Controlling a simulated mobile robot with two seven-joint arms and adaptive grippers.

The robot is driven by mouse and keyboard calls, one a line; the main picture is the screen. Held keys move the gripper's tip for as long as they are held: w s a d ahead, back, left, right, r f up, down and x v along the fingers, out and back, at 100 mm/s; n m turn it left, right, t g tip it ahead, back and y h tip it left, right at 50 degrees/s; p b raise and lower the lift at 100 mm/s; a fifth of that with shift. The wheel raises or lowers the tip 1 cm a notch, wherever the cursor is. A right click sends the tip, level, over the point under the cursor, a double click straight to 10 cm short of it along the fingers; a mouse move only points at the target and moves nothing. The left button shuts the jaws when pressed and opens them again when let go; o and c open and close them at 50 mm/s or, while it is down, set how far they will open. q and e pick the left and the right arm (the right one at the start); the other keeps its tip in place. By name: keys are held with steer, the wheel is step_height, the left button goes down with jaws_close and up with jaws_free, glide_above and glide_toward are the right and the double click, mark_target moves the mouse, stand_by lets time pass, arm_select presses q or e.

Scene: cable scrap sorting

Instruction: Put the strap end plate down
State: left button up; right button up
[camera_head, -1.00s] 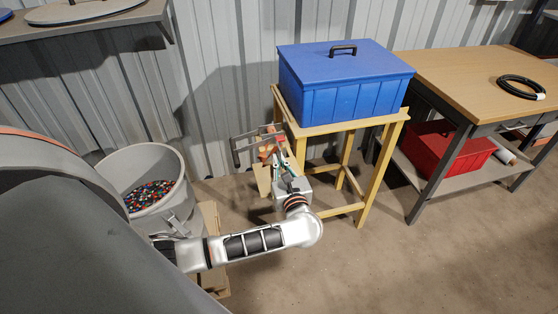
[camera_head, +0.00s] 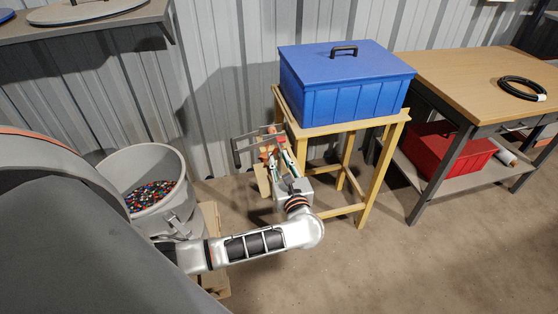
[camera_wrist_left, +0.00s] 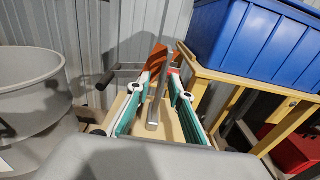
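My left gripper (camera_head: 281,158) is low, in front of the yellow stand's left side. In the left wrist view its two teal and white fingers (camera_wrist_left: 168,68) are spread with a gap between them. A narrow grey metal bar (camera_wrist_left: 154,108) shows in that gap, apart from the right finger. An orange-brown flat piece (camera_wrist_left: 157,57) is at the left fingertip; whether they touch is unclear. I cannot tell for sure which of these is the strap end plate. A tan board (camera_wrist_left: 118,107) lies beneath, beside a dark-handled frame (camera_head: 237,152). My right gripper is not in view.
A blue lidded box (camera_head: 345,85) stands on the yellow stand (camera_head: 340,128). A grey drum (camera_head: 140,165) with colourful bits is at the left. A workbench (camera_head: 470,75) with a black cable coil (camera_head: 521,88) and a red bin (camera_head: 455,150) is at the right. The floor in front is clear.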

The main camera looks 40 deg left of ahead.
arm_select(q)
steer(key=v, duration=1)
steer(key=s+d+r+m+t+h, duration=0.1)
steer(key=d+r+m+t+h, duration=0.3)
steer(key=m, duration=0.5)
steer(key=s+d+r+m+t+h, duration=0.2)
steer(key=d+r+m+t, duration=0.15)
steer(key=m+t, duration=0.45)
steer(key=s+d+f+m+g+h, duration=0.3)
steer(key=d+f+m+h, duration=0.35)
steer(key=m+h, duration=0.8)
steer(key=s+a+f+m+g+y+p, duration=0.1)
steer(key=s+a+f+m+g+y, duration=0.1)
steer(key=s+f+m+g, duration=0.3)
steer(key=s+a+f+m+g+y+p, duration=0.2)
steer(key=s+f+m+g, duration=0.3)
steer(key=s+f+m, duration=0.3)
steer(key=shift+a+f+m, duration=0.2)
steer(key=shift+f+m, duration=1.85)
steer(key=shift+m, duration=0.8)
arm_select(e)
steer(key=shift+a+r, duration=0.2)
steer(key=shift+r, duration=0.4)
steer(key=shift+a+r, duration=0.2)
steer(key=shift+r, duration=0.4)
